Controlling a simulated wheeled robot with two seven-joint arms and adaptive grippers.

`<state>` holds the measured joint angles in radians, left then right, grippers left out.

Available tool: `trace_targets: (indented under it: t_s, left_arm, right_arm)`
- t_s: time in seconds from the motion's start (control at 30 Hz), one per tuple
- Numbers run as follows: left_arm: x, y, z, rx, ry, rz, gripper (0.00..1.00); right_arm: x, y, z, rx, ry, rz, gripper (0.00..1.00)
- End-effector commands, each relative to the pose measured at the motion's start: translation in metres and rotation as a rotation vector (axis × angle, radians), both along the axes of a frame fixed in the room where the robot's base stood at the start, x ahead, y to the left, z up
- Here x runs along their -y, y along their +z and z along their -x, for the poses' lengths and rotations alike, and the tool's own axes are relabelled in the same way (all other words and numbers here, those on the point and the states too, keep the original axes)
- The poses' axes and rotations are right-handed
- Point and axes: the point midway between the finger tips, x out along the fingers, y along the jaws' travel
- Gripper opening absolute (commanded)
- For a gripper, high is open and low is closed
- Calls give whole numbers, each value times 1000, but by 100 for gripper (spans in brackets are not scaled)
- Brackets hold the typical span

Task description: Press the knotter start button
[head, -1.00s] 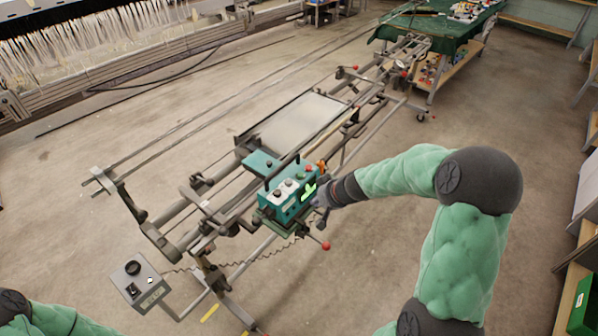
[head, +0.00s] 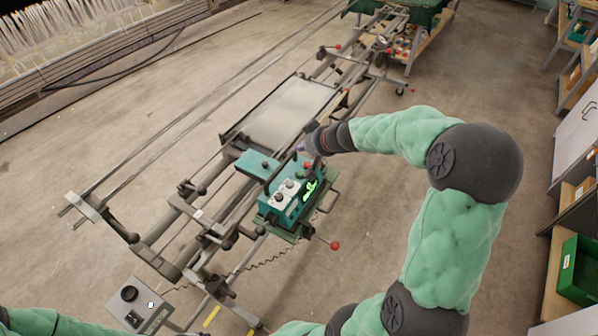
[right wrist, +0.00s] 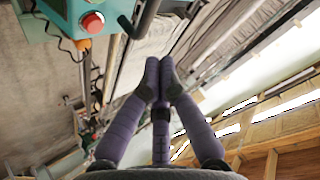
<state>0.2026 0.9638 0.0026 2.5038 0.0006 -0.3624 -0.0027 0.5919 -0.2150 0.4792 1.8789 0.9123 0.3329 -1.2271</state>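The teal knotter (head: 287,201) sits on the frame's rails in the head view, with a white knob panel (head: 285,192) and a lit green display (head: 309,190). A red button (head: 307,165) shows near its back end; a red button also shows at upper left in the right wrist view (right wrist: 93,22). I cannot tell which control is the start button. My right gripper (head: 303,147) is beyond the knotter's back end, apart from the red button. In the right wrist view its purple fingers (right wrist: 160,75) meet at the tips, empty. My left gripper is out of view.
A long metal frame (head: 200,215) carries the knotter, with a pale flat plate (head: 290,112) behind it. A grey control box (head: 139,306) stands at lower left. A red-knobbed lever (head: 334,245) sticks out at right. Open floor lies right of the frame.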

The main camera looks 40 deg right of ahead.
Motion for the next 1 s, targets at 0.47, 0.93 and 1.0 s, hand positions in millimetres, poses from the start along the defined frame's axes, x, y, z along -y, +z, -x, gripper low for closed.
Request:
trace_targets:
  t_s: [0.47,0.93,1.0]
  left_arm:
    - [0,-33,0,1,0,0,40]
    - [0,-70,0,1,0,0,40]
    - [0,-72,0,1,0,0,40]
  right_arm:
    - [0,-48,0,-2,-1,-2,0]
    - [0,-86,0,0,-1,-1,0]
    - [0,-88,0,0,0,0,0]
